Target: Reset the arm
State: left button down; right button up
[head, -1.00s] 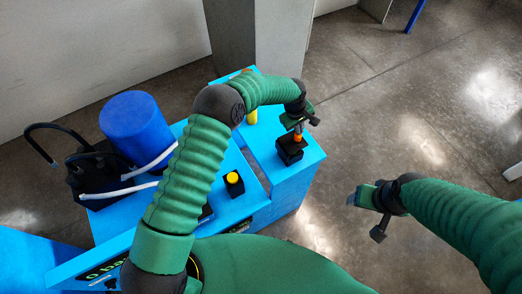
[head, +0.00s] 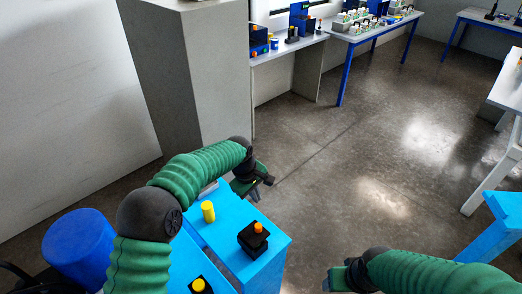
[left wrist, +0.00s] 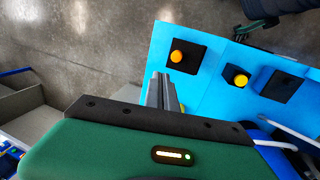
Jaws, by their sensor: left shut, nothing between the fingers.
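My left arm reaches in from the left of the head view. Its gripper (head: 262,190) is above the far end of the blue bench (head: 229,259), behind and apart from the orange button on its black base (head: 255,243). In the left wrist view its fingers (left wrist: 163,90) are together with nothing between them. The orange button (left wrist: 177,56) is beyond them there. My right gripper (head: 335,280) is at the bottom of the head view, right of the bench and over the floor. Its fingers are too unclear to judge.
A yellow cylinder (head: 208,212) stands on the bench near my left arm. A yellow button (head: 198,286) and a blue drum (head: 78,248) are nearer. A grey pillar (head: 195,80) rises behind. Tables with equipment (head: 372,30) stand far back. Open floor (head: 345,160) lies right.

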pick_arm(q)
jog(key=s+a+m+y+b, duration=0.1)
jog(key=s+a+m, duration=0.3)
jog(key=s+a, duration=0.4)
jog(key=s+a+f+m+y+b, duration=0.1)
jog(key=s+a+m, duration=0.4)
jog(key=s, duration=1.5)
jog(key=a, duration=0.2)
jog(key=shift+s+a+f+t, duration=0.15)
jog(key=shift+s+a+t, duration=0.15)
jog(key=shift+a, duration=0.1)
pick_arm(e)
jog(key=shift+d+f, duration=0.2)
jog(key=shift+f, duration=0.35)
jog(key=shift+d+f, duration=0.15)
jog(key=shift+f, duration=0.35)
jog(key=shift+s, duration=0.1)
pick_arm(q)
jog(key=shift+a, duration=0.2)
pick_arm(e)
jog(key=shift+a, duration=0.2)
